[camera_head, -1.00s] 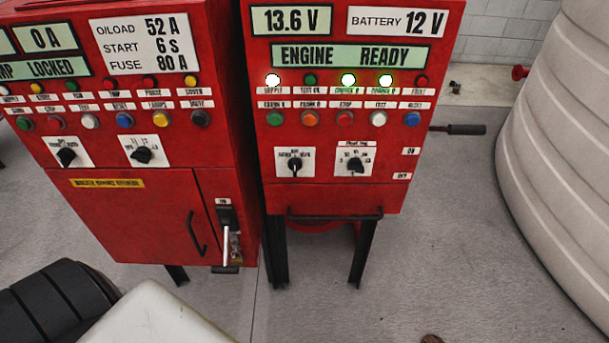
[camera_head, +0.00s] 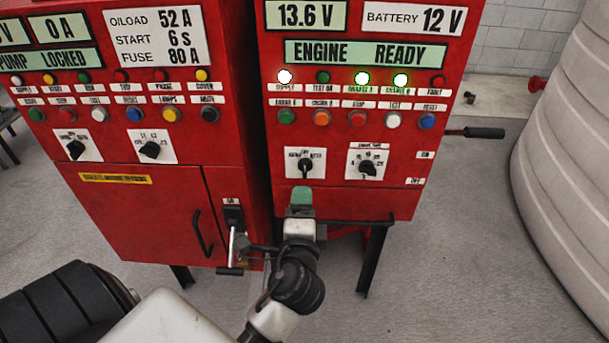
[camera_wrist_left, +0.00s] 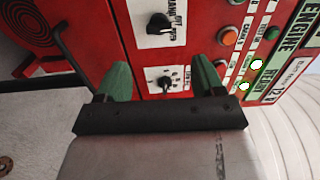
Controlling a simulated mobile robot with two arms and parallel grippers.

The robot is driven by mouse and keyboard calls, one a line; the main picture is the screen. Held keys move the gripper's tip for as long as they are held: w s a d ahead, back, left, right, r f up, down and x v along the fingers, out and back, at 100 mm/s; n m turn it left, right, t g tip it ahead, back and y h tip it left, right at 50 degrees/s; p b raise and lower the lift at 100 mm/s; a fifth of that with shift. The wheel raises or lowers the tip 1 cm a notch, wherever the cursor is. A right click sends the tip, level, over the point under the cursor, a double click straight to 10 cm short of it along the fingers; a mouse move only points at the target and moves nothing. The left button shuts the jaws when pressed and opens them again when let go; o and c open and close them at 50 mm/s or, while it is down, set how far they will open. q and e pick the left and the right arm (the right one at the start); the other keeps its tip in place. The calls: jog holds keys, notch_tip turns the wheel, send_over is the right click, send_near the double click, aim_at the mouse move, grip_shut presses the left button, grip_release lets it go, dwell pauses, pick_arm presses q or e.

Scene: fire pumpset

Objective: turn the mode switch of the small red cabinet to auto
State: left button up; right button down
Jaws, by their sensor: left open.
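The small red cabinet (camera_head: 345,192) stands right of a larger red cabinet in the head view. It has two black rotary switches on white plates. The left one (camera_head: 305,164), nearly upright, appears to be the mode switch; its plate lettering is partly readable in the left wrist view (camera_wrist_left: 159,24). The other rotary switch (camera_head: 367,168) shows between my fingers in the left wrist view (camera_wrist_left: 165,82). My left gripper (camera_head: 302,196), with green fingertips, is just below the left switch in the head view. It is open and empty (camera_wrist_left: 163,78), apart from both switches.
The larger red cabinet (camera_head: 140,220) has a lever (camera_head: 233,243) close to my left arm. A black handle bar (camera_wrist_left: 72,58) runs below the small cabinet's panel. A black-handled rod (camera_head: 483,133) sticks out to the right, near a large pale ribbed tank (camera_head: 570,150).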

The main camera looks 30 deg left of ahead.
aim_at(305, 172)
pick_arm(q)
jog(key=p+x, duration=0.2)
jog(key=x, duration=0.8)
jog(key=shift+w, duration=0.15)
jog(key=c, duration=0.9)
jog(key=shift+m+p, duration=0.3)
jog(key=shift+p, duration=0.05)
jog(key=m+p, duration=0.3)
jog(key=m, duration=0.1)
jog(key=shift+r, duration=0.1)
jog(key=m+p, duration=0.2)
jog(key=m, duration=0.2)
jog(key=shift+p, duration=0.4)
jog(key=shift+m, duration=0.3)
